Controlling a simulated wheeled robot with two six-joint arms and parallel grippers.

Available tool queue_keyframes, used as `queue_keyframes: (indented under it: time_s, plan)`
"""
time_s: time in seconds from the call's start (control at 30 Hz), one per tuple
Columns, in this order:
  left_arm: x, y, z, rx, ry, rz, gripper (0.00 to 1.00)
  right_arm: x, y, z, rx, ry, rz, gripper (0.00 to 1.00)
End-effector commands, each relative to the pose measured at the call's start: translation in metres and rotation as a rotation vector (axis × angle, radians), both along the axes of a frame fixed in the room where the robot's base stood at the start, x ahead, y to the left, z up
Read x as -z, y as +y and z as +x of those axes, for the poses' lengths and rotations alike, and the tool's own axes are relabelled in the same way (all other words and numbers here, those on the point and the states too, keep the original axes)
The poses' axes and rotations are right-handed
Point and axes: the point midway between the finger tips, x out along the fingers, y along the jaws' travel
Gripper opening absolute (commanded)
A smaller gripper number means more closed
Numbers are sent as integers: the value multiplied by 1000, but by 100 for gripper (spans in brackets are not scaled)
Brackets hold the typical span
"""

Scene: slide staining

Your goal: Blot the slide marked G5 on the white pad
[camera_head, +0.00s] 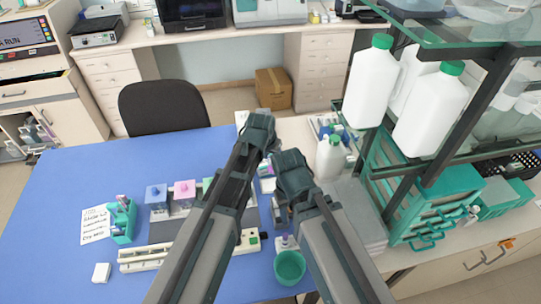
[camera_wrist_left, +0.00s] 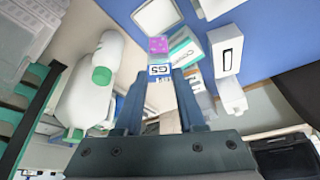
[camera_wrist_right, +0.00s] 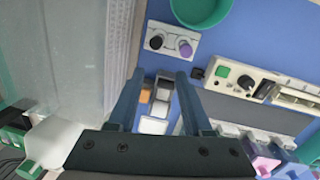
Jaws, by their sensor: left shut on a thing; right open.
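My left gripper (camera_head: 259,122) is shut on the slide marked G5 (camera_wrist_left: 160,71), whose label shows between its fingers (camera_wrist_left: 160,95). The slide's far end carries a pink-magenta patch (camera_wrist_left: 158,46). Flat white pieces lie on the blue surface beyond the slide in the left wrist view; one (camera_wrist_left: 156,17) may be the white pad, but I cannot tell for sure. My right gripper (camera_head: 292,170) is open and empty; in the right wrist view its fingers (camera_wrist_right: 158,85) stand apart above small white and orange items (camera_wrist_right: 158,108).
White bottles with green caps (camera_head: 369,82) stand on the shelf rack at right. A smaller bottle (camera_head: 331,157) stands near the right gripper. A green cup (camera_head: 290,267), a teal rack (camera_head: 122,219) and staining jars (camera_head: 156,197) are on the blue mat (camera_head: 60,180). The mat's left side is mostly clear.

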Motion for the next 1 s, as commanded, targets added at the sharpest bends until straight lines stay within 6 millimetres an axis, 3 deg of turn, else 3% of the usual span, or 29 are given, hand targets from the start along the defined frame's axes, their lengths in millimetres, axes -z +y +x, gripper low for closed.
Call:
queue_keyframes:
  time_s: [0.03,0.1,0.57,1.0]
  plan:
    - [13,0,0,0,0,0,0,13,0,0,-1,0,0,50]
    - [16,0,0,0,0,0,0,16,0,0,-1,0,0,50]
    - [21,0,0,0,0,0,0,21,0,0,-1,0,0,50]
    - [45,0,0,0,0,0,0,45,0,0,0,0,0,50]
